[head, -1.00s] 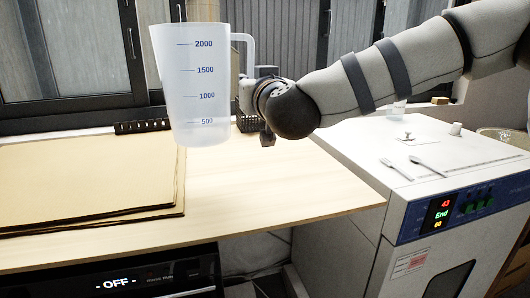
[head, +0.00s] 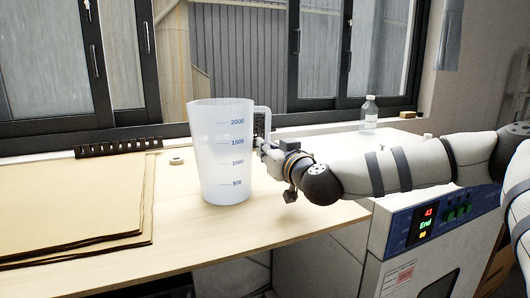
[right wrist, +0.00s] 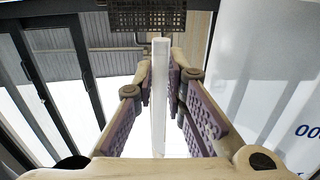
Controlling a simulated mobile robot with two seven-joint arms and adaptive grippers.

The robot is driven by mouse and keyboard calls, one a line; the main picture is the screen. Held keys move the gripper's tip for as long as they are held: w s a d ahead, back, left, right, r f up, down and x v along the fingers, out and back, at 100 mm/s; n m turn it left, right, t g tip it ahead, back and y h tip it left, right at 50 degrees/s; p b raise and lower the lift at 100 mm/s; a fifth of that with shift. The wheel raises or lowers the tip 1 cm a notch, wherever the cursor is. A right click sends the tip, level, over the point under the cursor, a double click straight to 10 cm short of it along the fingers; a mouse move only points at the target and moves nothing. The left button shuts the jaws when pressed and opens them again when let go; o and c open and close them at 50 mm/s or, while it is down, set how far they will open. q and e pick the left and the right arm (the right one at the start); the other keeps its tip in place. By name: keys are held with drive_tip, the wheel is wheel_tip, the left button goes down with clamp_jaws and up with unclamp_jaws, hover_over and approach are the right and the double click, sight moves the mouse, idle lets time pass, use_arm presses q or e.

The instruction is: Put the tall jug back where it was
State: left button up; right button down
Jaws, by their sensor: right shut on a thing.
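The tall jug (head: 222,160) is a translucent white measuring jug with blue marks up to 2000. In the head view it is upright over the wooden table (head: 290,215), its base at or just above the top; I cannot tell if it touches. My right gripper (head: 262,142) comes from the right and is shut on the jug's handle. In the right wrist view the handle (right wrist: 160,90) stands between the two padded fingers (right wrist: 158,100), with the jug's body (right wrist: 275,85) on the right. My left gripper is not in view.
Flat brown sheets (head: 75,205) lie stacked on the table's left. A black rack (head: 118,147) and a small white ring (head: 177,161) are behind. A clear bottle (head: 369,113) stands near the window. The white oven (head: 405,235) with a lit display is right. Table front is clear.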

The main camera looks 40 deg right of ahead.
drive_tip(key=shift+r, duration=0.2)
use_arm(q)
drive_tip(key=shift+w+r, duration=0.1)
use_arm(e)
drive_tip(key=shift+f, duration=0.1)
drive_tip(key=c, duration=1.6)
unclamp_jaws()
drive_tip(key=shift+f, duration=0.1)
drive_tip(key=shift+c, duration=0.2)
drive_tip(key=shift+s+r, duration=0.1)
drive_tip(key=shift+r, duration=0.15)
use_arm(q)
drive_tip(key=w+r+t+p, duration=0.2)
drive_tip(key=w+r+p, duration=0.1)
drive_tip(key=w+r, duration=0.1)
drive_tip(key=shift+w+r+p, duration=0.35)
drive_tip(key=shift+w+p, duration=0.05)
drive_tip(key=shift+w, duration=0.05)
use_arm(e)
drive_tip(key=v, duration=1.2)
